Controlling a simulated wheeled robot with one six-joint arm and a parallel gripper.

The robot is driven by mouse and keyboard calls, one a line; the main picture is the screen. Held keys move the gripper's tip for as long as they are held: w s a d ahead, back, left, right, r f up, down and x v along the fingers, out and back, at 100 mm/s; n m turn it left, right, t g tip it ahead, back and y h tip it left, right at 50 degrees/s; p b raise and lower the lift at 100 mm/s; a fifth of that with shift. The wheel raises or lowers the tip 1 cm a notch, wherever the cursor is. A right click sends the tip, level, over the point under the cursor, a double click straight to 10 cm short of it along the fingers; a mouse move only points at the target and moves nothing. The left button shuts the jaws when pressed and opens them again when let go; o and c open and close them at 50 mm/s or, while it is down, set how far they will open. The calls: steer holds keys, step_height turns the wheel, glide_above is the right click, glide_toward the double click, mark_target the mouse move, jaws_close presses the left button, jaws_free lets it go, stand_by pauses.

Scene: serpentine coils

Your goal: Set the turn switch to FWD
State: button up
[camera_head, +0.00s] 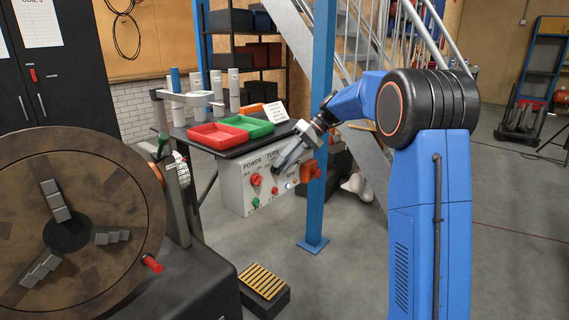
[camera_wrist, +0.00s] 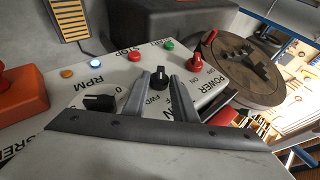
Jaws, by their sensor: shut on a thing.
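The white control box (camera_head: 232,190) hangs below the bench, with POWER and TURN labels on its face. The turn switch (camera_wrist: 159,76) is a black knob in the middle of the panel in the wrist view, with the FWD label beside it. My gripper (camera_wrist: 161,80) is at the panel, its two grey fingers on either side of this knob and shut on it. Which way the knob points is unclear. In the head view my gripper (camera_head: 278,166) covers the turn switch.
A red POWER knob (camera_wrist: 204,48), a black RPM knob (camera_wrist: 98,102) and a large red-orange button (camera_wrist: 20,95) sit near my fingers. Small green, red, white and orange lamps or buttons line the panel. A blue post (camera_head: 322,120) stands close to my arm. A pedal (camera_head: 263,281) lies below.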

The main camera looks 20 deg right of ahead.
steer(key=shift+f, duration=0.1)
steer(key=o, duration=0.7)
steer(key=shift+c, duration=0.2)
steer(key=v, duration=1.7)
steer(key=shift+r, duration=0.2)
steer(key=shift+d, duration=0.1)
